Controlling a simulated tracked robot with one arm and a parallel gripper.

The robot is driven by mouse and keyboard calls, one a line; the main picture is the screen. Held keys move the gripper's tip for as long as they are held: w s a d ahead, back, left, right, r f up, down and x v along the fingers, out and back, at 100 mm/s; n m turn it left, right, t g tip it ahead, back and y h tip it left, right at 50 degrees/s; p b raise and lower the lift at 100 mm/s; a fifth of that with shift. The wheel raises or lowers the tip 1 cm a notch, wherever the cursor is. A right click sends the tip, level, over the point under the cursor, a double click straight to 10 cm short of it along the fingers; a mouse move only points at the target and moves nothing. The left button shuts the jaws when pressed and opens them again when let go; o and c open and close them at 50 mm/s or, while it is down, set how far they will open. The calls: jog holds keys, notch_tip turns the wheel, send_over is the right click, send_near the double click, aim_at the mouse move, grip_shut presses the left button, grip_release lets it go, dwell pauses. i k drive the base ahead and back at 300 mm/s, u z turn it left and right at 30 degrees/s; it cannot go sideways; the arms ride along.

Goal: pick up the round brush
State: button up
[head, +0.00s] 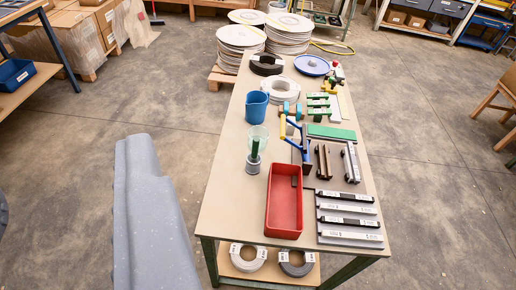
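A long table (221,205) runs away from me and carries many items. An upright item with a pale green, see-through flared top (258,133), a dark green stem and a grey round base (253,167) stands near its left edge. It may be the round brush, but it is too small to be sure. It stands behind a red bin (284,205) and in front of a blue jug (256,106). No gripper fingers show in the picture, so I cannot see whether my gripper is open or shut.
Black and silver bars (348,222) lie at the table's near right. A blue-handled tool (294,127) stands close right of the upright item. Stacks of round discs (240,40) stand beyond the table. A grey speckled shape (150,215) fills the lower left.

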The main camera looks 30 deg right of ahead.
aim_at(256, 144)
jog(key=i, duration=1.2)
jog(key=u, duration=0.1)
